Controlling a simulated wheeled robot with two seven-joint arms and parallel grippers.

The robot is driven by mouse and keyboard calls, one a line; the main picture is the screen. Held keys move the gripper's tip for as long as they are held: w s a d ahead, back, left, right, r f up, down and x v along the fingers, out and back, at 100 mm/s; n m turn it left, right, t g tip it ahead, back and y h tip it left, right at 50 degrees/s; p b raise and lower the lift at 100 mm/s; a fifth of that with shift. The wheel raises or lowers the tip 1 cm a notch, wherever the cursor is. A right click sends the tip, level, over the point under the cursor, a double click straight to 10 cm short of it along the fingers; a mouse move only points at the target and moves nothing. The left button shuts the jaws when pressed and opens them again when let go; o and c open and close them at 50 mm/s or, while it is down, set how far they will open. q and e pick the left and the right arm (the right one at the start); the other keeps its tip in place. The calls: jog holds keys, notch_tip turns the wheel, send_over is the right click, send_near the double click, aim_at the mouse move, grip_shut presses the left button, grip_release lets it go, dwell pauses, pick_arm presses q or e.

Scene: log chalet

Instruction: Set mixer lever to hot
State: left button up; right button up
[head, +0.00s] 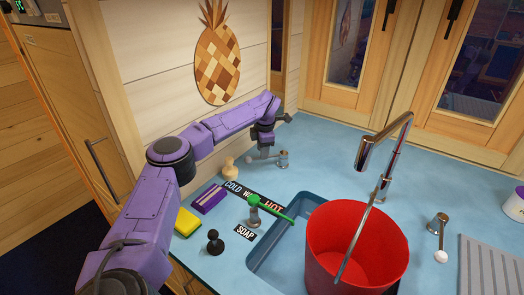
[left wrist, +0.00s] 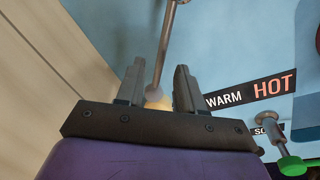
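A chrome fixture (head: 283,158) stands on the blue counter by the wall, with a thin lever ending in a pale ball knob (head: 250,160) pointing left. In the left wrist view, the lever's rod (left wrist: 164,45) runs down to its knob between my fingers, with gaps on both sides. My left gripper (head: 265,147) is open over the lever. A black strip (head: 253,194) reads COLD, WARM, HOT from left to right; WARM and HOT also show in the left wrist view (left wrist: 250,90). My right gripper is not in view.
A green-handled fixture (head: 254,210) stands by a SOAP label (head: 244,234). A red bucket (head: 357,245) and tall tap (head: 383,180) are at the sink (head: 264,262).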

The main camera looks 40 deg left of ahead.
pick_arm(q)
jog(key=shift+w+a+f, duration=0.1)
jog(key=shift+w+f, duration=0.1)
jog(key=shift+f, duration=0.75)
jog(key=shift+s, duration=0.1)
grip_shut()
dwell(0.6)
